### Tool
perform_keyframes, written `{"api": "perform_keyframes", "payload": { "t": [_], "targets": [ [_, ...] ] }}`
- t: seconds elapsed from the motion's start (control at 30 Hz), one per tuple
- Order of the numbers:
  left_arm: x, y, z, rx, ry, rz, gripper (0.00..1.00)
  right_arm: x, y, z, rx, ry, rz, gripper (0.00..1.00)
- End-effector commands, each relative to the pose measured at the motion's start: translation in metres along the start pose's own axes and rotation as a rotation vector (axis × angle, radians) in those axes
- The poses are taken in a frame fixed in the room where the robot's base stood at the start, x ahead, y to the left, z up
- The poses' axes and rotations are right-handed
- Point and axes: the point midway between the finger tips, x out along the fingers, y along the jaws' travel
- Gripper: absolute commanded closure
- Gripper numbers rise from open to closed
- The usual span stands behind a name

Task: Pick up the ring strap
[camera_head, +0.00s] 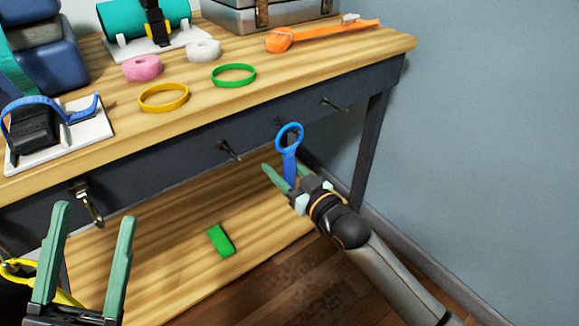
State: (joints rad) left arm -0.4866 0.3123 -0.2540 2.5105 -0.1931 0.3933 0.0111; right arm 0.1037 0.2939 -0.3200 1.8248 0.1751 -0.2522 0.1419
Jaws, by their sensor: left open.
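A blue strap with a ring (289,150) at its top is upright at the front of the table, near a hook on the dark apron. I cannot tell whether its ring is on that hook. My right gripper (284,170) has its green fingers apart, on either side of the strap's lower part. Whether they touch it is unclear, and its lower end is hidden by the gripper. My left gripper (95,225) is open and empty at the lower left. A yellow strap with a loop (22,268) is partly hidden behind it.
The tabletop (210,112) holds yellow (164,97) and green (233,75) rings, tape rolls, an orange strap (325,34), a metal case and strapped items. Hooks (230,150) stick out from the apron. A green block (221,240) lies on the lower shelf (150,260). Floor and wall are clear at right.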

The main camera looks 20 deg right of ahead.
Motion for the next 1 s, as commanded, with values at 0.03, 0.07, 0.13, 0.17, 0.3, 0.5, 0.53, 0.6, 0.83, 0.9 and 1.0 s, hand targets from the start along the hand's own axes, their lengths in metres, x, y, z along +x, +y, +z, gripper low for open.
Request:
{"api": "perform_keyframes", "payload": {
  "t": [0.03,0.07,0.13,0.17,0.3,0.5,0.53,0.6,0.83,0.9,1.0],
  "targets": [
    [0.0,0.0001,0.0001,0.0,0.0,0.0,0.35,-0.0002,0.0,0.0,0.0,0.0,0.0,0.54],
    [0.0,0.0001,0.0001,0.0,0.0,0.0,0.35,-0.0002,0.0,0.0,0.0,0.0,0.0,0.57],
    [0.0,0.0001,0.0001,-0.001,0.0,0.0,0.35,-0.0002,0.0001,0.0,0.0,0.0,0.0,0.65],
    [0.0,0.0001,0.0001,-0.001,0.0,0.0,0.35,-0.0002,0.0001,0.0,0.0,0.0,0.0,0.69],
    [0.0,0.0001,0.0001,-0.001,0.0,0.0,0.35,-0.0003,0.0001,0.0001,0.0,0.0,0.0,0.84],
    [0.0,0.0001,0.0002,-0.001,-0.001,-0.001,0.35,-0.0003,0.0001,0.0001,-0.001,0.0,0.0,1.0],
    [0.0,0.0001,0.0002,-0.001,-0.001,-0.001,0.35,-0.0003,0.0001,0.0001,-0.001,0.0,0.0,1.0],
    [0.0,0.0,0.0002,-0.001,-0.001,-0.001,0.35,-0.0004,0.0001,0.0001,-0.001,0.0,0.0,1.0],
    [0.0001,-0.0004,0.0002,-0.001,0.0,-0.003,0.35,-0.0003,0.0002,-0.0003,-0.001,0.001,0.0,1.0],
    [0.0004,-0.0006,0.0,-0.001,0.0,-0.004,0.35,-0.0003,0.0002,-0.0007,-0.001,0.001,0.0,1.0],
    [0.002,-0.0015,-0.0016,-0.002,0.0,-0.005,0.35,-0.0002,0.0002,-0.004,-0.001,0.001,0.0,1.0]
  ]
}}
